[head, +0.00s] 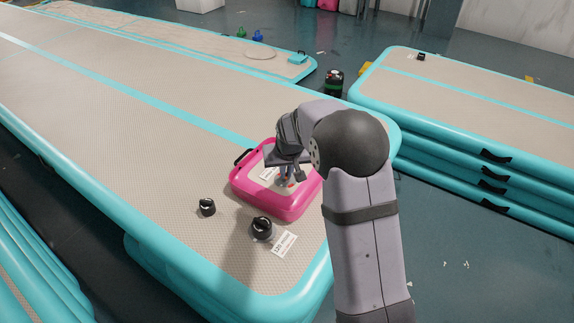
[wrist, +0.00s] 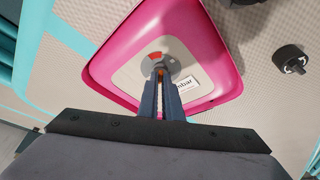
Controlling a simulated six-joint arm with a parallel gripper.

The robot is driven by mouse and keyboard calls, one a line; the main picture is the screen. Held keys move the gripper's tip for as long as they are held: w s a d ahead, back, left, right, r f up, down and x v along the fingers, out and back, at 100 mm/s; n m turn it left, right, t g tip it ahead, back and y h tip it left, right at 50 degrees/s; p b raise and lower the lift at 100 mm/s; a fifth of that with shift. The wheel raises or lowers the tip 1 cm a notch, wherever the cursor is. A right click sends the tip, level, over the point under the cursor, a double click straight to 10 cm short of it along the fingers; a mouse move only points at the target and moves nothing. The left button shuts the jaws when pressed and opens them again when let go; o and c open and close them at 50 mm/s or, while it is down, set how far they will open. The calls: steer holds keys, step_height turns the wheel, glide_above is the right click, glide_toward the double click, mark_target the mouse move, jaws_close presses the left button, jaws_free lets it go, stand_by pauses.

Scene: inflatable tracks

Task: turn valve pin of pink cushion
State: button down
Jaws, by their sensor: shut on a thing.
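The pink cushion (head: 287,207) lies on the large inflatable track, a bright pink block with a pale top panel. It also shows in the wrist view (wrist: 215,50), with a white label on its panel. Its valve (wrist: 175,64) is a round grey fitting with a red-orange mark, set in the middle of the panel. My gripper (wrist: 160,82) points down at the valve, its two dark fingers close together over the valve's centre. It is shut on the valve pin (wrist: 160,70), most of which the fingers hide. In the head view, my arm covers part of the cushion.
Two black caps, one at the left (head: 207,207) and one nearer (head: 262,228), lie on the track (head: 130,130) in front of the cushion. A white label (head: 284,243) lies beside the nearer cap. A stack of tracks (head: 470,120) stands at the right.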

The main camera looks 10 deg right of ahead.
steer(key=m, duration=0.1)
steer(key=m+h+b, duration=0.1)
steer(key=m, duration=0.2)
steer(key=shift+a+f+b, duration=0.15)
steer(key=shift+a+b, duration=0.1)
steer(key=shift+b, duration=0.1)
steer(key=shift+w+m+g+h+b, duration=0.1)
steer(key=shift+m+g+h+b, duration=0.4)
steer(key=shift+m, duration=0.6)
steer(key=c, duration=1.9)
jaws_free()
steer(key=shift+c, duration=0.2)
steer(key=shift+r, duration=0.2)
steer(key=v, duration=0.7)
steer(key=shift+a, duration=0.2)
